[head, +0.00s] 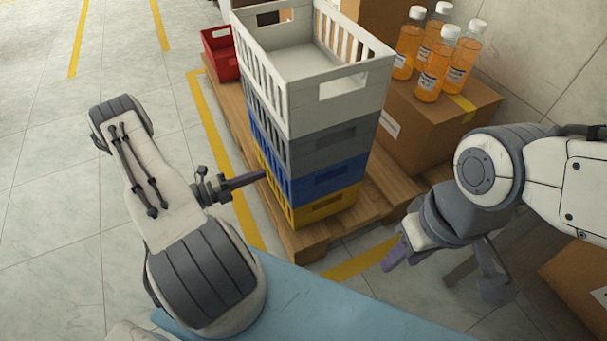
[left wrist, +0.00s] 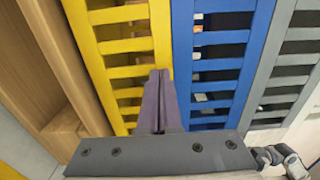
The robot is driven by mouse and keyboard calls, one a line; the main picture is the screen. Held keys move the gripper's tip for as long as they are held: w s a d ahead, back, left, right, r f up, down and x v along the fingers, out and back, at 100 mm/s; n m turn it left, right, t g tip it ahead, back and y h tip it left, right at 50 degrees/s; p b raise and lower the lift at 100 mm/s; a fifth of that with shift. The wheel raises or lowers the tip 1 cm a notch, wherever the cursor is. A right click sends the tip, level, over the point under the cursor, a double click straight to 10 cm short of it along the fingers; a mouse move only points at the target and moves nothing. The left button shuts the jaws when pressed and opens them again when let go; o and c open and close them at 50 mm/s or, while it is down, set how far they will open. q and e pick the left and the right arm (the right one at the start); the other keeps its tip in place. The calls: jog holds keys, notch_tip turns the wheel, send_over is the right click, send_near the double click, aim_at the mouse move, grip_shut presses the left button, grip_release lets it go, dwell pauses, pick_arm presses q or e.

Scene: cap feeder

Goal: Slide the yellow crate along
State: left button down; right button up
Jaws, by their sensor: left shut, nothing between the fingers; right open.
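The yellow crate (head: 326,208) is at the bottom of a stack on a wooden pallet, under a blue crate (head: 327,181), a grey crate (head: 330,147) and a white crate (head: 335,104). My left gripper (head: 263,174) is shut and empty, its fingertips at the left slatted side of the stack. In the left wrist view the shut fingers (left wrist: 159,78) point at the slats of the yellow crate (left wrist: 118,62), close to its border with the blue crate (left wrist: 216,65). I cannot tell whether they touch. My right gripper (head: 388,262) is open, away from the stack at lower right.
The pallet (head: 304,240) stands on a tiled floor with yellow lines. A cardboard box (head: 426,130) with several orange bottles (head: 437,60) is right of the stack. A red crate (head: 220,54) sits behind left. The floor at left is clear.

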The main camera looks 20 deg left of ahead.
aim_at(270, 171)
pick_arm(q)
jog(key=shift+w, duration=0.1)
jog(key=shift+p+x, duration=0.3)
jog(key=shift+x, duration=1.2)
jog(key=shift+p+x, duration=0.3)
jog(key=shift+x, duration=8.85)
jog(key=shift+p+v, duration=0.6)
jog(key=shift+v, duration=3.45)
